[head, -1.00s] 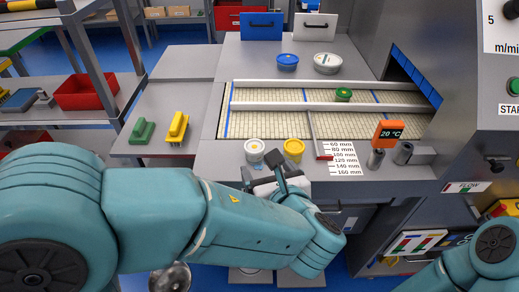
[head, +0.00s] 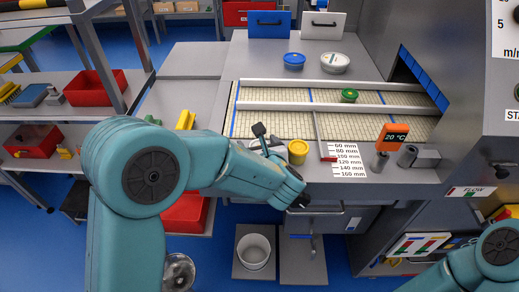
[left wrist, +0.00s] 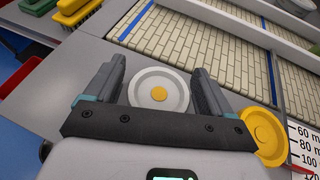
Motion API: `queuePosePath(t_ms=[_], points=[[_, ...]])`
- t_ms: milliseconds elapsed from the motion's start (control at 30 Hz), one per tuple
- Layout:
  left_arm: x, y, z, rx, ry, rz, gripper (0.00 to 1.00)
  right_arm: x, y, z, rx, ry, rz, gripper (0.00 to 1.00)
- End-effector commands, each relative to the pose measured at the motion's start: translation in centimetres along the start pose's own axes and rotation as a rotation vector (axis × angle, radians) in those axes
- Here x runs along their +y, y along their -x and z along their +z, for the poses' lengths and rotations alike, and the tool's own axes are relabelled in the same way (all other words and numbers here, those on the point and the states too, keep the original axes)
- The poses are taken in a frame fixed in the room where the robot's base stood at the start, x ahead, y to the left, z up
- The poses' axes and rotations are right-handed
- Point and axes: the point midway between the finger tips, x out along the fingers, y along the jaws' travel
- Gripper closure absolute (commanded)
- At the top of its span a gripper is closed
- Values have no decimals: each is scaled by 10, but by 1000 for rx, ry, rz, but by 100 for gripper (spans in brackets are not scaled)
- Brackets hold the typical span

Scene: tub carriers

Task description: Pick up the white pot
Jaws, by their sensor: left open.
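The white pot (left wrist: 152,101), round with a small yellow dot on its lid, sits on the grey bench between the two fingers of my left gripper (left wrist: 157,76) in the left wrist view. The fingers are open, one on each side of it; I cannot tell whether they touch it. In the head view my left gripper (head: 268,138) is at the bench's front and hides most or all of this pot. The yellow pot (head: 298,151) stands just right of it and also shows beside the right finger in the left wrist view (left wrist: 262,135). My right gripper is out of view.
A conveyor (head: 275,125) with metal rails lies behind, carrying a green pot (head: 349,95). A blue pot (head: 294,61) and a larger white tub (head: 335,63) stand beyond it. An orange display (head: 393,137) and a printed scale (head: 347,160) are at right.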

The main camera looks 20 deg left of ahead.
Motion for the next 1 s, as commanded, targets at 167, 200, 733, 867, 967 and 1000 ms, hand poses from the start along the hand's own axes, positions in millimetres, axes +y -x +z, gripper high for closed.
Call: queuePosePath(t_ms=[167,200,733,867,967,1000], points=[[0,-1,0,0,0,-1,17,0,0,0,0,0,0,57],[0,-1,0,0,0,-1,17,0,0,0,0,0,0,57],[0,0,0,4,-1,0,74,0,0,0,0,0,0,57],[0,3,8,3,0,0,74,0,0,0,0,0,0,57],[0,9,24,0,3,-2,74,-1,2,0,0,0,0,57],[0,13,31,-1,4,-2,74,-1,2,0,0,0,0,57]])
